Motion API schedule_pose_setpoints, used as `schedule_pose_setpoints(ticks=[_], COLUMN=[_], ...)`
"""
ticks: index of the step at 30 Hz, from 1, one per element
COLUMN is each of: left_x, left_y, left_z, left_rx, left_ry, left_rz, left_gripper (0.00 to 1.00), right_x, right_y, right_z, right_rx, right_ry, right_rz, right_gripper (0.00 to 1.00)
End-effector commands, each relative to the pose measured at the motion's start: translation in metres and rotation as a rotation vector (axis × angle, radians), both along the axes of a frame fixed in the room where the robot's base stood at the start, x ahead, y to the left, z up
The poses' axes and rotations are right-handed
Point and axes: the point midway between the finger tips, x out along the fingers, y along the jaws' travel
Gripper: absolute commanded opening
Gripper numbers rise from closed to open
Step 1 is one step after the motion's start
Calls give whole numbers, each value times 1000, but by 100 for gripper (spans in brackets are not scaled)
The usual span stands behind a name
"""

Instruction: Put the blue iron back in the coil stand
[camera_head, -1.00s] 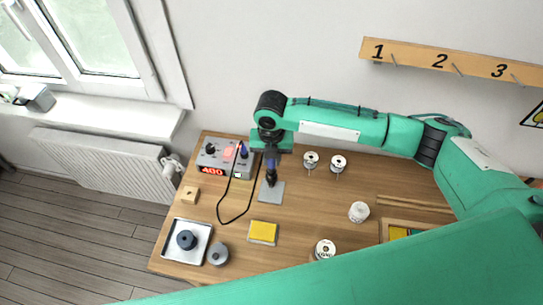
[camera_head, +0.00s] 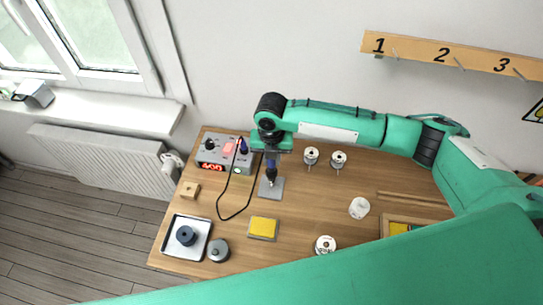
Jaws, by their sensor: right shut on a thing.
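My right gripper (camera_head: 271,147) is above the back left part of the wooden table, shut on the blue iron (camera_head: 271,167). The iron is roughly upright, tip end down, over the grey base plate of the coil stand (camera_head: 277,193). The coil is small and mostly covered by the iron and gripper, so I cannot tell how deep the iron sits in it. A black cable (camera_head: 223,209) loops from the iron's area across the table. My left gripper is not in view.
A grey station (camera_head: 208,157) with a red display stands just left of the gripper. A yellow sponge (camera_head: 263,228) in a tray lies in front. Spools (camera_head: 311,156) stand to the right. A metal tray (camera_head: 204,224) is at front left. Bare wood lies between them.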

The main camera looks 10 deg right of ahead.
Motion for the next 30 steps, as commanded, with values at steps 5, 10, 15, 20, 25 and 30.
schedule_pose_setpoints(ticks=[5, 10, 15, 20, 25, 30], left_x=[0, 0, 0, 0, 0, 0], left_y=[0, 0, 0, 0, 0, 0], left_z=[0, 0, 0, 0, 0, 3], left_rx=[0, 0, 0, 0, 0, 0], left_ry=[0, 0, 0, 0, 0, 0], left_rz=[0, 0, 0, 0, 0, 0], left_gripper=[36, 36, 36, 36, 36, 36], right_x=[0, 0, 0, 0, 0, 0], right_y=[0, 0, 0, 0, 0, 0], right_z=[0, 0, 0, 0, 0, 2], right_rx=[0, 0, 0, 0, 0, 0], right_ry=[0, 0, 0, 1, 0, 0], right_rz=[0, 0, 0, 0, 0, 0], right_gripper=[0, 48, 48, 70, 70, 70])
